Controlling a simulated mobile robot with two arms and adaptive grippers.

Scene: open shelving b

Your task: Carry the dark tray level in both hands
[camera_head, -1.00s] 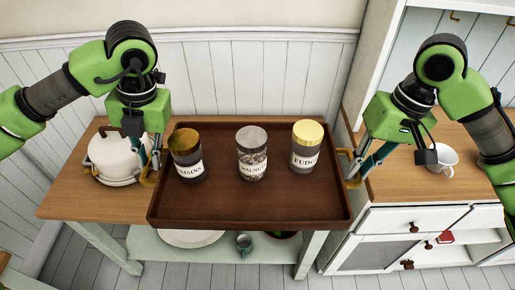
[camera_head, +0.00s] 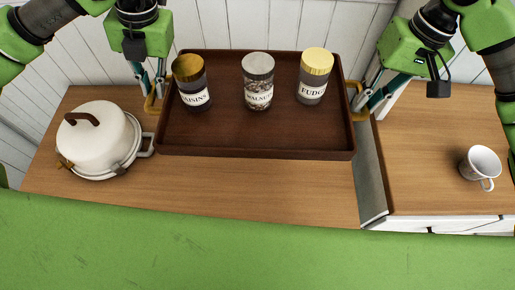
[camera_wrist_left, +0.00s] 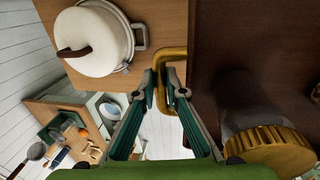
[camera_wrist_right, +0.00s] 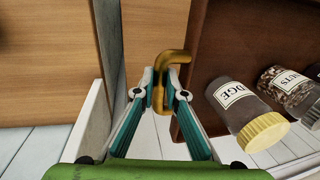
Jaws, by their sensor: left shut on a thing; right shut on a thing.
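The dark tray (camera_head: 255,153) is over the wooden counter in the head view and looks about level. Three labelled jars stand upright on it: raisins (camera_head: 193,84), walnuts (camera_head: 258,82) and fudge (camera_head: 314,77). My left gripper (camera_head: 153,103) is shut on the tray's brass left handle (camera_wrist_left: 172,52). My right gripper (camera_head: 361,108) is shut on the brass right handle (camera_wrist_right: 174,62). The wrist views show each handle between the fingertips. Whether the tray touches the counter cannot be told.
A white lidded pot (camera_head: 95,140) stands on the counter (camera_head: 240,190) left of the tray, close to its left edge. A white cup (camera_head: 482,164) stands on the right counter (camera_head: 420,150). A grey-white cabinet side (camera_head: 372,185) lies between the counters. White panelling is behind.

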